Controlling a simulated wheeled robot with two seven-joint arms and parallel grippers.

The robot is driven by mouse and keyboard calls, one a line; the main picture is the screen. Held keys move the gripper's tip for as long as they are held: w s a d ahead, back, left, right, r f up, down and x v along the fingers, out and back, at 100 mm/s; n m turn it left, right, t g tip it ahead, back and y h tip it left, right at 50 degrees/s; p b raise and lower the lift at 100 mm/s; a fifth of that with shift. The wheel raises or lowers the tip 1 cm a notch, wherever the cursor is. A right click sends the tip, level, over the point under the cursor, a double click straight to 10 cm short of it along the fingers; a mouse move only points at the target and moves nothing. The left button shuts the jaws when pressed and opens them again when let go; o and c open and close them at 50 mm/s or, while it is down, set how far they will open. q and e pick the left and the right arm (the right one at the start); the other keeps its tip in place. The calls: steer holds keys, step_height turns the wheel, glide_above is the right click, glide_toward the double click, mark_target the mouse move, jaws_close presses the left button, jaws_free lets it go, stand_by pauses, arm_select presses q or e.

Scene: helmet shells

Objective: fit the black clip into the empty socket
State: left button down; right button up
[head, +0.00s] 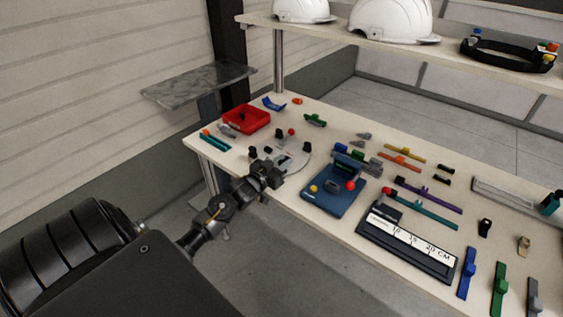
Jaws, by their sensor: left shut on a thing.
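My left gripper (268,175) is at the front edge of the bench, just in front of a round grey plate (298,157). It is shut on a small dark thing that looks like the black clip. The dark fingers hide most of it, so its shape and tilt cannot be told. The plate carries small black pieces, one at its left (253,151) and one at its right (307,147), and a red knob (291,132). Which socket is empty cannot be made out at this size. My right gripper is not in view.
A red tray (262,126) stands behind the plate. A blue fixture (322,202) with red and yellow knobs stands to its right, then a ruler board (388,249). Coloured strips and clips cover the right side. White helmets (390,18) sit on the shelf above.

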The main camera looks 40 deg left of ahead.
arm_select(q)
steer(key=shift+f+b, duration=0.4)
steer(key=shift+f, duration=0.35)
steer(key=c, duration=1.2)
jaws_free()
steer(key=s, duration=0.7)
steer(key=s+b, duration=0.1)
steer(key=s, duration=0.2)
steer(key=shift+s+d+r, duration=0.1)
steer(key=shift+s+r, duration=0.2)
steer(key=shift+s, duration=0.1)
